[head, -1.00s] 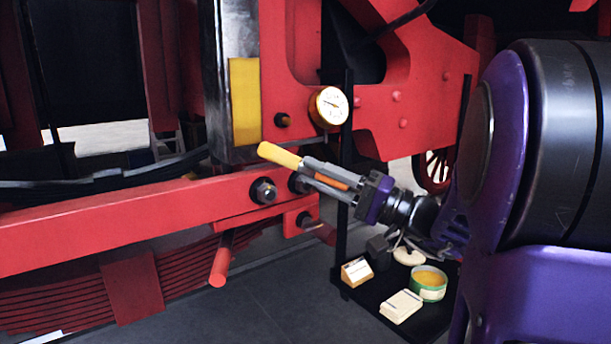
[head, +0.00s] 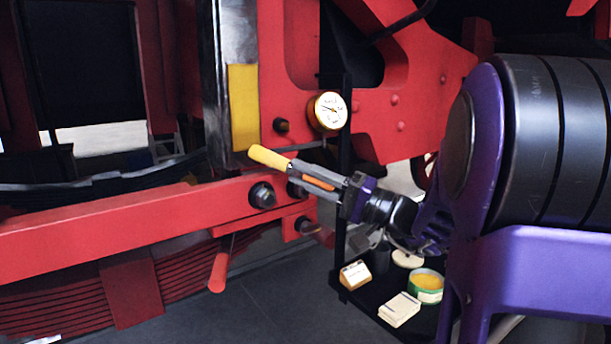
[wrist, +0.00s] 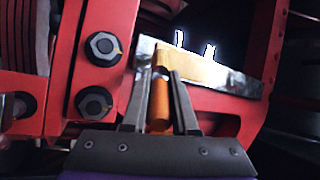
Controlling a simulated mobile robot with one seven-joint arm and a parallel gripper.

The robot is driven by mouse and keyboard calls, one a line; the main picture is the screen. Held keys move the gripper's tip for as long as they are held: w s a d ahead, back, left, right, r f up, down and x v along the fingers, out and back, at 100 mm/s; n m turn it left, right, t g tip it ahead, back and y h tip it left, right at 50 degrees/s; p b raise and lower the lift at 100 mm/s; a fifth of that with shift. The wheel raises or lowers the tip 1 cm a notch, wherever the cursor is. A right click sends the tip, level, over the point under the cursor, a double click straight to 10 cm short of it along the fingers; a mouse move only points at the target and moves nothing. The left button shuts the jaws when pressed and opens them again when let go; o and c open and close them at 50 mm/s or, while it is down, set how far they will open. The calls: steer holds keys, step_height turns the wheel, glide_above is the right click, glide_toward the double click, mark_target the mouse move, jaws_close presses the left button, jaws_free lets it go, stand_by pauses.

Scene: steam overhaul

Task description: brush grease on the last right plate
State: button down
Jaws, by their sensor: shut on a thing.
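My gripper (head: 303,174) is shut on a brush with an orange handle (head: 318,183) and a yellow tip (head: 270,157). The brush points left, its tip at the foot of an upright dark steel plate (head: 217,60). The plate bears a yellow rectangular patch (head: 244,105). In the wrist view, the orange handle (wrist: 158,105) sits between the fingers, and the yellow patch (wrist: 195,66) lies just beyond. The brush tip overlaps the patch there, so I cannot tell whether they touch. A green tin of yellow grease (head: 427,286) stands open on a black tray (head: 353,300).
A red frame bar (head: 110,222) with large bolts (head: 262,195) runs under the plate. A round gauge (head: 328,110) on a black post is close above my gripper.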

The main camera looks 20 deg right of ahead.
steer(key=shift+w+a, duration=0.2)
steer(key=shift+w, duration=0.4)
steer(key=shift+s+r+p, duration=0.1)
steer(key=shift+r+p, duration=0.4)
steer(key=shift+r, duration=1.55)
steer(key=shift+f, duration=0.1)
steer(key=shift+b, duration=0.55)
step_height(320, 180, down, 4)
steer(key=b, duration=0.4)
